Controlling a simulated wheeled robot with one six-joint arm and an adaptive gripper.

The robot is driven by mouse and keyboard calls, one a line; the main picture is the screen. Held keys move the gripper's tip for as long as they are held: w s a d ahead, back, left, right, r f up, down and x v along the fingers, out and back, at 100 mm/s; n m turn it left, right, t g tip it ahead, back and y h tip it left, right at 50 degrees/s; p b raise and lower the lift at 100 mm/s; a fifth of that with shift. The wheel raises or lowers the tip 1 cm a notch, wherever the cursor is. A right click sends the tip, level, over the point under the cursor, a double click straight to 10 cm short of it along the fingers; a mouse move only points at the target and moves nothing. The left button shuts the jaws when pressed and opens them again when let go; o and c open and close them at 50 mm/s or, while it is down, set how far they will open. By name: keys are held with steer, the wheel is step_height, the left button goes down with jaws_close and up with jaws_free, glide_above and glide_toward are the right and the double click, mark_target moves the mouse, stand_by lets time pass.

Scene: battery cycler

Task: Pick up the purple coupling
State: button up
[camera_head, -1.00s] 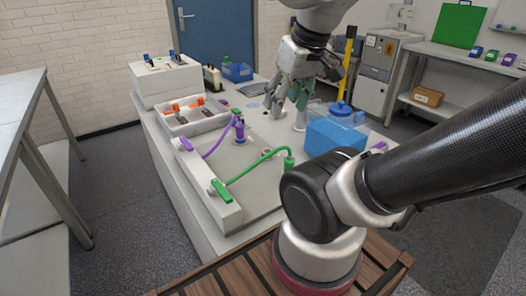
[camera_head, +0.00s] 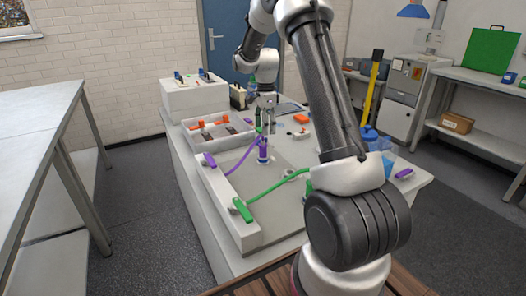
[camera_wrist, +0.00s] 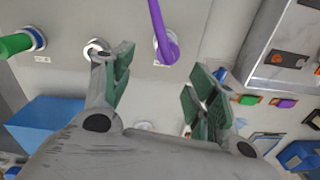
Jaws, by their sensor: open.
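The purple coupling (camera_head: 263,151) stands upright on the grey plate, with a purple hose curving from it to a purple end piece (camera_head: 209,160) on the long white block. My gripper (camera_head: 266,122) is open and empty, pointing down close above or behind the coupling; the exact gap is unclear. Its green fingers (camera_wrist: 160,66) are spread in the wrist view and do not appear to touch the coupling.
A green hose (camera_head: 275,192) runs across the plate front; its green coupling (camera_wrist: 15,44) shows in the wrist view. A bare ring (camera_wrist: 96,47) is near my left finger. A white tray (camera_head: 191,136) with orange parts lies left. A blue box (camera_wrist: 65,122) is nearby.

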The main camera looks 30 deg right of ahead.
mark_target(263, 147)
steer(key=shift+m, duration=0.6)
steer(key=f, duration=0.1)
steer(key=w+f, duration=0.1)
steer(key=f, duration=0.3)
steer(key=shift+w+d, duration=0.15)
steer(key=shift+d, duration=0.2)
steer(key=f, duration=0.5)
steer(key=shift+w+a+f, duration=0.1)
steer(key=shift+a+f, duration=0.25)
steer(key=shift+r, duration=0.1)
steer(key=c, duration=1.3)
